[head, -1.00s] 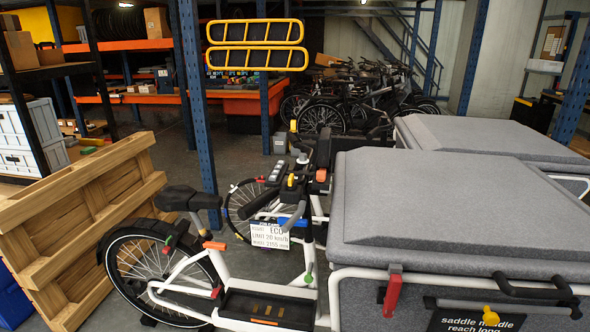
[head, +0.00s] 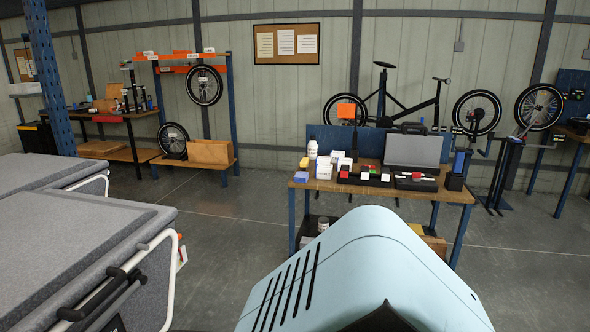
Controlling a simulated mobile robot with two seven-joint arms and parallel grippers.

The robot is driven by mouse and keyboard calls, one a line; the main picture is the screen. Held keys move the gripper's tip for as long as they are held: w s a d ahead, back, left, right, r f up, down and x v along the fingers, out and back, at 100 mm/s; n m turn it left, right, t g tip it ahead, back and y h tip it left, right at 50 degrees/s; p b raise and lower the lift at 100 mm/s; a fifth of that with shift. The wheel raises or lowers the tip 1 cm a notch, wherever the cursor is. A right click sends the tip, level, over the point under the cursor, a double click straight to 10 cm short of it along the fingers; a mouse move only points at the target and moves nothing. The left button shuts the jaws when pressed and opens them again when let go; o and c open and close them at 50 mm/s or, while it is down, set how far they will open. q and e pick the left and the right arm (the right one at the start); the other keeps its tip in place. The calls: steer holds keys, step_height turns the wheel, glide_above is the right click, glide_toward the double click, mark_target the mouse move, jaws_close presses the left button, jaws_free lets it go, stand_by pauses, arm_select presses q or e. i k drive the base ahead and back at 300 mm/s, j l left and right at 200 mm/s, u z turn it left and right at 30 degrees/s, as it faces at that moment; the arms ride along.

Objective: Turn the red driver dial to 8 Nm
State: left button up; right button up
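I cannot pick out the red driver or its dial for certain. Small red parts (head: 365,173) show among the black and white items on the workbench (head: 455,196) right of centre, but they are too small to identify. No Nm scale can be read. Neither of my grippers is in view.
Grey cargo bike boxes (head: 60,240) fill the left side. A light blue slotted shell (head: 350,265) covers the bottom centre, in front of the workbench. Another bench (head: 125,115) and wheel rack (head: 233,110) stand back left. Grey floor (head: 230,215) is clear between.

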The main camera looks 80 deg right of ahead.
mark_target(415, 176)
steer(key=z, duration=3.4)
steer(key=i+j, duration=0.1)
steer(key=i, duration=0.45)
steer(key=i+j+z, duration=0.1)
steer(key=i, duration=0.45)
steer(key=i+j, duration=0.15)
steer(key=i, duration=0.4)
steer(key=i+j+z, duration=0.15)
steer(key=i, duration=0.4)
steer(key=i+j, duration=0.25)
steer(key=i, duration=0.3)
